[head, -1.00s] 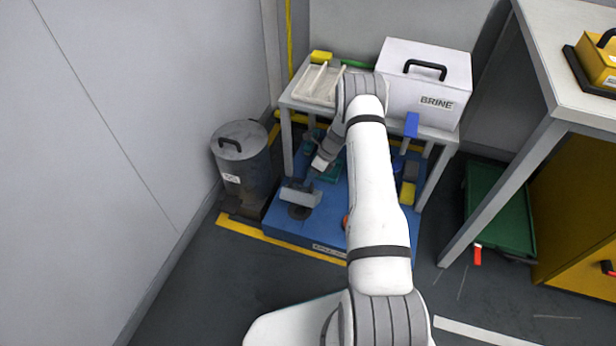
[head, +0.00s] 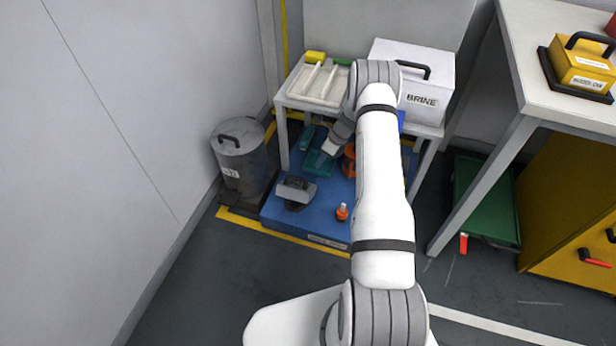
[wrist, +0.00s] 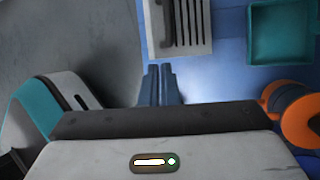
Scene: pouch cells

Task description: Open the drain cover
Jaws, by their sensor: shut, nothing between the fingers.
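A grey slotted piece (wrist: 182,28) shows at the top of the wrist view, over the blue platform; it looks like the drain cover. The grey boxy piece (head: 296,187) over a dark round patch, at the front left of the platform in the head view, seems to be the same thing. I cannot tell clearly how far it is tilted. My gripper (wrist: 166,68) is shut and empty, its fingertips just below the slotted piece in the wrist view; contact cannot be made out. In the head view the fingertips are not distinct.
The blue platform (head: 320,215) carries a teal tray (head: 318,163), an orange round part (head: 349,160) and a small orange-topped fitting (head: 342,211). A grey bin (head: 241,165) stands left. A table (head: 285,98) with a BRINE box (head: 412,82) stands above the platform.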

